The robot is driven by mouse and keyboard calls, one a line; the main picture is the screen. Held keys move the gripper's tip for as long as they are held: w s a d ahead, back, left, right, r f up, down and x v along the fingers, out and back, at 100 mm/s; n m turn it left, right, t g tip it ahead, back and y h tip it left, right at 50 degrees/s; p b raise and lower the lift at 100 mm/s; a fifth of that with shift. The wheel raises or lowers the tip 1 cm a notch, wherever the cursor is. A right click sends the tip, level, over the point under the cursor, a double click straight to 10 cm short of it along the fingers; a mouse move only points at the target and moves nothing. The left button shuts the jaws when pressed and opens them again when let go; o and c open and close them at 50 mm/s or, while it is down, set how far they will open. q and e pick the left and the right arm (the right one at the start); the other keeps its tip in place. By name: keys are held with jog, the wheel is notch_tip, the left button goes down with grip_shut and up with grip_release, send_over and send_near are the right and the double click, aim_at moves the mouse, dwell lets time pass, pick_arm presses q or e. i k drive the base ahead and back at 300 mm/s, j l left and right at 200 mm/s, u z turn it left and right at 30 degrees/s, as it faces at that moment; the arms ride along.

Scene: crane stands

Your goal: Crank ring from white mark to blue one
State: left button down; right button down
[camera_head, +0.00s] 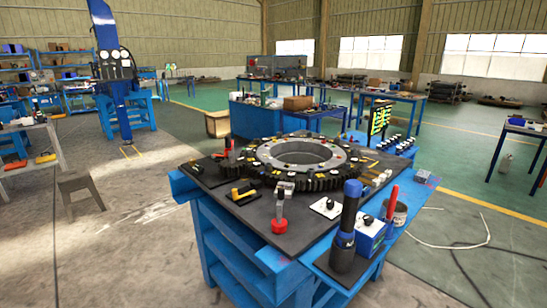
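A large dark toothed ring (318,183) with a pale metal inner ring (262,152) lies flat on a blue workbench (243,212). Small coloured pieces sit around its top. The white and blue marks are too small to tell apart from these pieces. A red-handled upright piece (279,215) stands at the ring's near side, below a pale block (285,188) at the ring's edge. I cannot tell which part is the crank. Neither of my grippers is in view.
A tall blue-and-black cylinder (348,215) and a blue box with a black knob (371,235) stand at the bench's near right corner. A white plate with a knob (325,207) lies beside them. A stool (80,187) stands left. The floor on the left is mostly clear.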

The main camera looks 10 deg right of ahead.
aim_at(230, 166)
jog(key=i+j+z, duration=0.35)
jog(key=i+j, duration=0.2)
jog(key=i+j+z, duration=0.35)
jog(key=i+j, duration=0.15)
jog(key=j, duration=0.2)
jog(key=i+j+z, duration=0.15)
jog(key=j, duration=0.25)
jog(key=i+j+z, duration=0.2)
jog(key=j, duration=0.2)
